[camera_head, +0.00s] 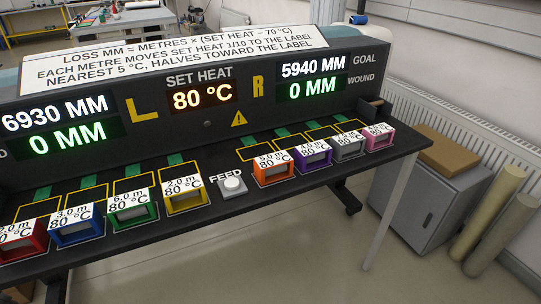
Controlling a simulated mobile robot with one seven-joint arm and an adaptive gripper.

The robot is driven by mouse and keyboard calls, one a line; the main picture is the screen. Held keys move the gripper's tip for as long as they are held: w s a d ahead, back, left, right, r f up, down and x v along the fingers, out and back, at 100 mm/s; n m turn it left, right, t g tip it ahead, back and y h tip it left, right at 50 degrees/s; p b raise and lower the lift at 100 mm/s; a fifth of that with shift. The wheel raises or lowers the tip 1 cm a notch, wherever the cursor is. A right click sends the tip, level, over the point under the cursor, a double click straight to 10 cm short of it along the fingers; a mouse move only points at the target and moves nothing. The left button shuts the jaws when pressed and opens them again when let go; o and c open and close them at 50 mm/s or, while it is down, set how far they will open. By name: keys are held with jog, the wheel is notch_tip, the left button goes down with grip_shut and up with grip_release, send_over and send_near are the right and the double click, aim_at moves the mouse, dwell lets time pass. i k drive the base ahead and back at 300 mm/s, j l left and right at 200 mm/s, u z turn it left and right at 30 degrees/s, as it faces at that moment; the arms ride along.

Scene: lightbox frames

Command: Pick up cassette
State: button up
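Several coloured cassettes stand in a row along the front of a dark bench, each with a white label reading 80 °C. On the left are red (22,245), blue (77,232), green (132,214) and yellow (184,200) cassettes. Blue reads 3.0 m, green 6.0 m, yellow 2.0 m. On the right are orange (274,172), purple (313,159), grey (348,149) and pink (379,141) cassettes, with smaller metre figures that are hard to read. The red one is partly cut by the left edge. My gripper is not in view.
A FEED button (232,184) sits between the two groups. Yellow-outlined empty slots lie behind the cassettes. The display panel (205,120) shows SET HEAT 80 °C, left 6930 MM over 0 MM, right goal 5940 MM, wound 0 MM. A grey cabinet (425,215) and rolls (497,235) stand right.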

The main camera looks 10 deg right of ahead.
aim_at(346, 147)
jog(key=i+l+z, duration=0.25)
jog(key=l, duration=0.3)
jog(key=i+l+z, duration=0.25)
jog(key=i+l, duration=0.1)
jog(key=l, duration=0.1)
